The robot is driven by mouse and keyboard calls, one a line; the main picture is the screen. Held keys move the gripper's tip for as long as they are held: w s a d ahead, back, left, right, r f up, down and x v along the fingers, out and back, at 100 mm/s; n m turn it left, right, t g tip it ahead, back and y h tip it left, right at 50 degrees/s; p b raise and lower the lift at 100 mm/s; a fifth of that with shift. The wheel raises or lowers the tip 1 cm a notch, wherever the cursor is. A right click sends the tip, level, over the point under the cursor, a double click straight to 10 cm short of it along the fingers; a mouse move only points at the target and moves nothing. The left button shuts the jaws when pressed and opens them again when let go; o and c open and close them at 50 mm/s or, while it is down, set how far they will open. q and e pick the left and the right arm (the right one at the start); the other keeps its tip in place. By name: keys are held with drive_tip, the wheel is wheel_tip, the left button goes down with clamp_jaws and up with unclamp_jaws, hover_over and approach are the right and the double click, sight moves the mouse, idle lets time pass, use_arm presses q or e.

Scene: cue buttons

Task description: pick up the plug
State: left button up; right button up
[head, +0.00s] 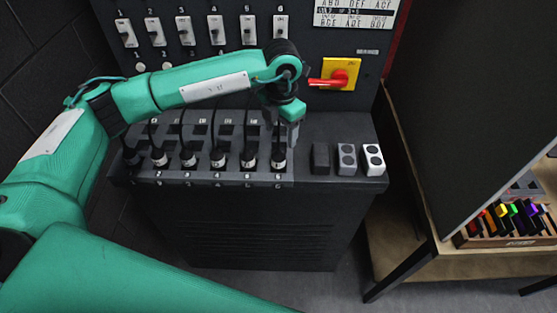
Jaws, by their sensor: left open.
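A row of black plugs with pale bands stands in numbered places along the front of the black console's ledge. The plug at place 6 (278,160) is the rightmost, with the plug at place 5 (249,160) to its left. Thin dark cords rise behind the plugs. My left gripper (292,134) points down just above and slightly right of the plug at place 6. It is open, and I see nothing held in it. Its fingertips are small and partly lost against the dark console. My right gripper is not in view.
Numbered switches (184,30) line the upright panel. A red handle on a yellow plate (340,74) sits right of my left wrist. Several small blocks (346,160) stand on the ledge's right end. A wooden table (410,247) holds a tray of coloured items (512,222).

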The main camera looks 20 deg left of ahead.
sight(278, 159)
use_arm(q)
wheel_tip(278, 159, down, 5)
drive_tip(key=shift+f+p, duration=0.1)
drive_tip(key=shift+p, duration=0.55)
drive_tip(key=f+p, duration=0.2)
drive_tip(key=f, duration=0.1)
drive_tip(key=s+f+p, duration=0.1)
drive_tip(key=shift+a+f, duration=0.25)
drive_tip(key=shift+f, duration=0.05)
drive_tip(key=shift+w+f, duration=0.1)
drive_tip(key=shift+f, duration=0.3)
drive_tip(key=shift+c, duration=0.3)
drive_tip(key=c, duration=1)
